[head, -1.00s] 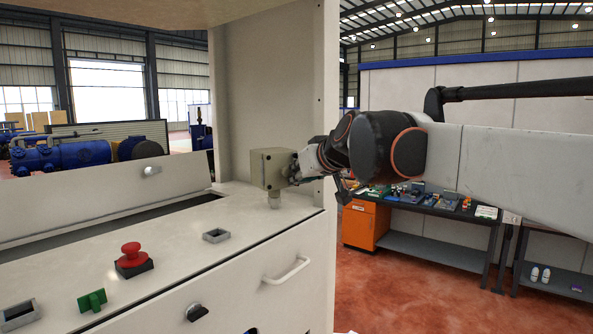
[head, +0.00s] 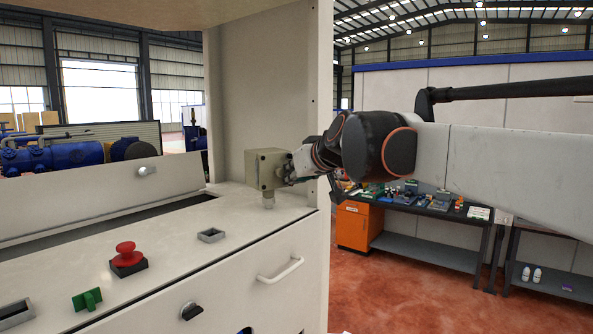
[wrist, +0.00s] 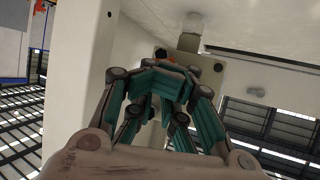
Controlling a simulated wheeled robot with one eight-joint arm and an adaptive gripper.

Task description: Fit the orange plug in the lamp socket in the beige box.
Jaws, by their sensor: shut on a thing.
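The beige box (head: 267,167) stands on a short stem on the white cabinet top, near its right end. It also shows in the wrist view (wrist: 207,68), where it hangs upside down from its stem. My gripper (head: 288,172) is at the right side of the box, very close to it. In the wrist view my gripper's (wrist: 160,88) teal-padded fingers are closed together at the box face. A small orange patch, likely the orange plug (wrist: 171,59), shows with a dark round part just beyond the fingertips. The fingers hide most of it, and the socket cannot be made out.
A tall white cabinet post (head: 268,80) rises behind the box. The cabinet top carries a red push button (head: 126,253), a green knob (head: 87,300) and a square metal frame (head: 211,236). A workbench (head: 425,205) with small items stands behind my arm.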

